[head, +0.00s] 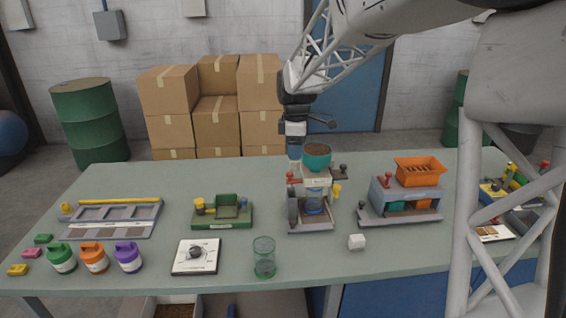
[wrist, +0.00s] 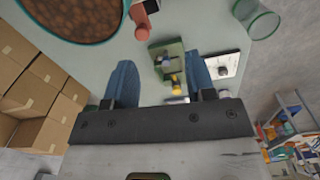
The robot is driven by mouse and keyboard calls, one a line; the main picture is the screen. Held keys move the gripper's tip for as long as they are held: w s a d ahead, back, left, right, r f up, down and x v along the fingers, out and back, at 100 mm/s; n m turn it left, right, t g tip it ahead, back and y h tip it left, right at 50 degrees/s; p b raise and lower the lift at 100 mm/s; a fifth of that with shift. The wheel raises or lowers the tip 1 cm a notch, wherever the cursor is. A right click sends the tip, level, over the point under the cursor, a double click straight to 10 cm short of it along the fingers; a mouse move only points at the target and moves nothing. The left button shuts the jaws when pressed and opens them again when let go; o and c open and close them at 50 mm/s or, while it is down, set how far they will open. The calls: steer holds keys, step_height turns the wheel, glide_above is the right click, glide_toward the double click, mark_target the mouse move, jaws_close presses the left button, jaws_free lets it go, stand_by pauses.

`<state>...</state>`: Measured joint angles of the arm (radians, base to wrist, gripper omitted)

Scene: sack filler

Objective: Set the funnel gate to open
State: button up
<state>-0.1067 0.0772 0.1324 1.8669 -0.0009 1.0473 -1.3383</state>
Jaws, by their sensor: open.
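The sack filler (head: 312,205) stands mid-table in the head view. Its teal funnel (head: 316,158), full of brown pellets, sits on top, and it also shows at the top left of the wrist view (wrist: 72,15). A red handle (head: 292,178) sticks out left of the funnel; a red knob shows beside the funnel in the wrist view (wrist: 139,18). A yellow handle (head: 337,190) and a dark knob (head: 343,170) are on the right side. I cannot tell which part is the gate. My gripper (head: 294,152) is open and empty, pointing down beside the funnel; its blue fingers (wrist: 160,65) are apart.
A green fixture (head: 222,212) and white plate (head: 196,257) lie left of the filler. A grey machine with an orange hopper (head: 420,172) stands right. The table's back left is clear.

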mark_target(289, 173)
steer(key=shift+n, duration=0.7)
steer(key=shift+w+a+f, duration=0.2)
steer(key=shift+w+f, duration=0.05)
steer(key=shift+w, duration=0.35)
steer(key=shift+w+a+f, duration=0.15)
steer(key=shift+w+f, duration=0.15)
steer(key=shift+w, duration=0.25)
steer(key=shift+w+a+f, duration=0.2)
steer(key=shift+w+f, duration=0.05)
steer(key=shift+w, duration=0.35)
steer(key=shift+f, duration=3.9)
steer(key=shift+c, duration=0.4)
jaws_close()
